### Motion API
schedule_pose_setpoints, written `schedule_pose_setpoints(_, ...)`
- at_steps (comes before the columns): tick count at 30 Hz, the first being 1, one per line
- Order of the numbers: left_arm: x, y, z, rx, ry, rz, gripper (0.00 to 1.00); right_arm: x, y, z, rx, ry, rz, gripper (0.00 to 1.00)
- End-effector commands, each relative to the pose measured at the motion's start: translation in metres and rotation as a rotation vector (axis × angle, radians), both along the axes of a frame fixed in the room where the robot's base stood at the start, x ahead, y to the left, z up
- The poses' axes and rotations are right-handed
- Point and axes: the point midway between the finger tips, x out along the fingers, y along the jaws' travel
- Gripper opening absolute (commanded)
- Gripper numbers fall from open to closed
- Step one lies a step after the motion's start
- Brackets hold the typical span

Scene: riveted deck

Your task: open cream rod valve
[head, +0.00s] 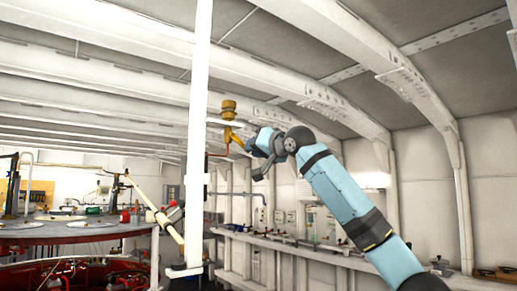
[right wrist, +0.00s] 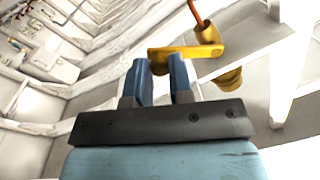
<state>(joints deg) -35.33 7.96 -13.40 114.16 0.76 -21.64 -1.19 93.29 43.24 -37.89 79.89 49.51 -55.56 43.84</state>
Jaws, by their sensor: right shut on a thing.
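My right gripper (head: 248,143) reaches in from the right, high beside a white post. Its blue fingers (right wrist: 158,66) are shut on the end of a yellow lever (right wrist: 190,52), which also shows in the head view (head: 233,137). The lever joins a yellow round fitting (right wrist: 208,32) with an orange-brown rod rising from it in the wrist view. A brass-yellow cylinder (head: 229,109) stands above the lever in the head view. A cream rod (head: 150,205) slants at the left of the post, clear of my gripper. My left gripper is not in view.
The white vertical post (head: 199,110) stands just left of the yellow lever. A red-rimmed round table (head: 75,232) with clutter is at the left. A long shelf (head: 300,245) runs along the back wall. White ceiling beams are overhead.

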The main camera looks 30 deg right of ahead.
Motion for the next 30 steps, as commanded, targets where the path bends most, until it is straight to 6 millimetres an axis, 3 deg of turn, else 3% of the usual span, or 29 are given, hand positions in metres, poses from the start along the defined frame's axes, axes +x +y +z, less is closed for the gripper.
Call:
schedule_pose_setpoints(1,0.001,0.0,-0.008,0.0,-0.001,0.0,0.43,0.001,0.003,-0.008,0.047,0.005,0.003,0.0)
schedule_pose_setpoints(12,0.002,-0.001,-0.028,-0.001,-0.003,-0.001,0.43,-0.001,0.02,-0.021,0.397,0.031,0.003,0.0)
schedule_pose_setpoints(30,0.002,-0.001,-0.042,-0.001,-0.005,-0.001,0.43,-0.003,0.048,-0.027,0.861,0.068,0.001,0.0)
